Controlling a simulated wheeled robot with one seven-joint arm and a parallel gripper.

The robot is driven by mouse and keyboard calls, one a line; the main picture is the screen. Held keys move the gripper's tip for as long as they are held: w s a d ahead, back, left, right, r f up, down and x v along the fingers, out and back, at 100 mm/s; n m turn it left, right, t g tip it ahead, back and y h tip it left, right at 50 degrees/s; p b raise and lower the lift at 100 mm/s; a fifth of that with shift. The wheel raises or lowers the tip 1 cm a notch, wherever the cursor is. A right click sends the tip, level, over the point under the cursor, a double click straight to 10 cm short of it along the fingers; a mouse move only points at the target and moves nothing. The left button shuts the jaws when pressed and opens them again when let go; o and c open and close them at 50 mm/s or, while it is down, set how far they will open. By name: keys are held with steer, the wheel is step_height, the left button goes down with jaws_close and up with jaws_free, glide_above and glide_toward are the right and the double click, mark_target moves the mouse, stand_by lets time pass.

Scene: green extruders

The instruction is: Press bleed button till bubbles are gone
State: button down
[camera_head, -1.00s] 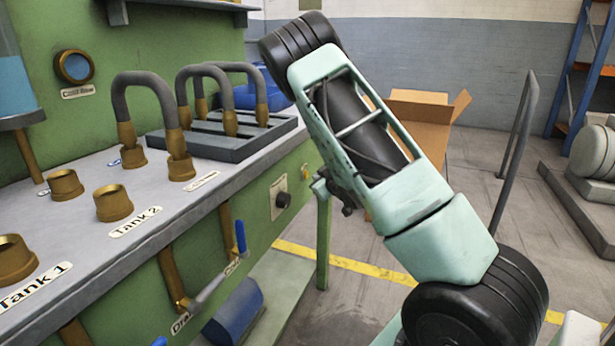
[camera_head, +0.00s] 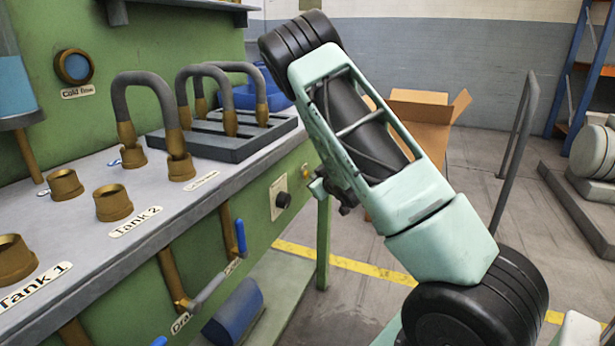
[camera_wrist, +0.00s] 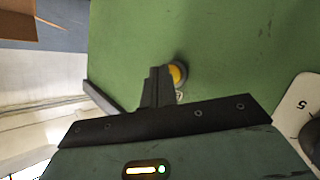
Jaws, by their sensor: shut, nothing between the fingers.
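A yellow round button (camera_wrist: 178,74) sits on the green machine panel in the wrist view, presumably the bleed button. My gripper (camera_wrist: 160,72) is shut and empty, with its fingertips right beside the button and partly covering its left side. I cannot tell whether they touch or press it. In the head view my arm hides the gripper. A round sight glass (camera_head: 74,67) with a blue inside is on the green back wall, above a small label. I see no clear bubbles in it, but it is small.
The machine's grey top (camera_head: 80,235) carries brass fittings (camera_head: 113,203) and dark looped hoses (camera_head: 150,85). A blue-handled valve (camera_head: 240,238) and a dark knob (camera_head: 283,200) are on its front. A cardboard box (camera_head: 420,115) and a metal rail (camera_head: 515,150) stand behind my arm.

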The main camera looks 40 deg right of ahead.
steer(key=shift+w+a, duration=0.15)
steer(key=shift+w, duration=0.25)
stand_by(0.4)
steer(key=shift+s, duration=0.1)
steer(key=shift+s+d, duration=0.3)
steer(key=shift+s, duration=0.35)
steer(key=shift+s, duration=0.1)
steer(key=s, duration=0.1)
steer(key=s+d, duration=0.1)
steer(key=s, duration=0.1)
steer(key=s+d, duration=0.1)
steer(key=shift+s+b, duration=0.25)
steer(key=shift+b, duration=0.15)
stand_by(0.9)
